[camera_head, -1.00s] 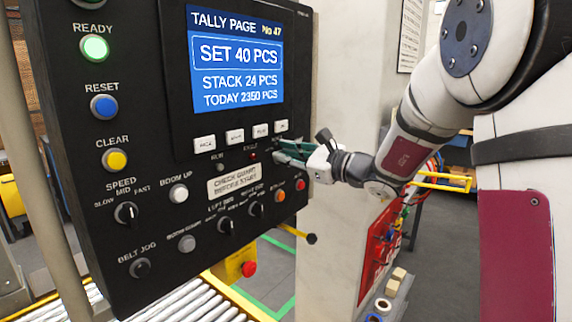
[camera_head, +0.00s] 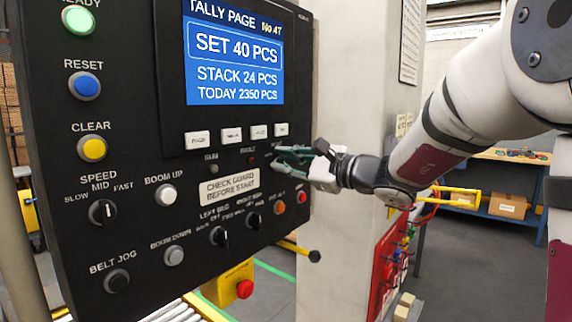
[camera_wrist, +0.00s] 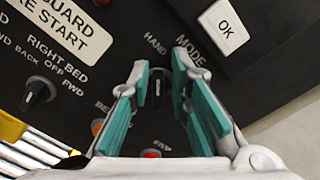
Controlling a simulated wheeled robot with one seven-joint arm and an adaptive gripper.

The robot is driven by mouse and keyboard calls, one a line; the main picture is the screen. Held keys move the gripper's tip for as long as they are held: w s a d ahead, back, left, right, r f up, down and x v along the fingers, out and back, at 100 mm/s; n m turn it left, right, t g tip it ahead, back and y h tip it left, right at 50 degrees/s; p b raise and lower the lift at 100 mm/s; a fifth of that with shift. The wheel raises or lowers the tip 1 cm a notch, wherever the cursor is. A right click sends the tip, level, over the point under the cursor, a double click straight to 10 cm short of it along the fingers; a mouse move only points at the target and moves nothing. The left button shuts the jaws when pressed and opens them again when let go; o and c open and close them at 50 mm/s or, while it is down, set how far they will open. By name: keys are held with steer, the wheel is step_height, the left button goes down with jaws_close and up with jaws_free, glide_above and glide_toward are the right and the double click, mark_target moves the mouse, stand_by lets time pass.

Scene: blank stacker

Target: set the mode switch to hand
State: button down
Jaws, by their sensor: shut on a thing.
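The mode switch (camera_wrist: 158,88) is a dark knob on the black panel, under the word MODE in the wrist view. The word HAND stands above and to its left; other markings around it are hidden by my fingers. My gripper (camera_wrist: 160,74) has its teal finger pads on both sides of the knob and is shut on it. I cannot clearly tell which way the knob points. In the head view my gripper (camera_head: 284,160) is at the panel's right side and covers the switch.
A white OK button (camera_wrist: 224,27) sits close to the right finger. The right bed switch (camera_wrist: 37,95) is at left, and a red button (camera_head: 302,196) is just below my gripper. A grey pillar (camera_head: 345,240) stands behind. A blue screen (camera_head: 235,55) shows the tally page.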

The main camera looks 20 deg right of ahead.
steer(key=shift+a+f, duration=0.2)
steer(key=shift+f, duration=0.15)
steer(key=c, duration=1.7)
jaws_free()
steer(key=shift+r, duration=0.1)
steer(key=shift+d+r, duration=0.1)
steer(key=v, duration=1.2)
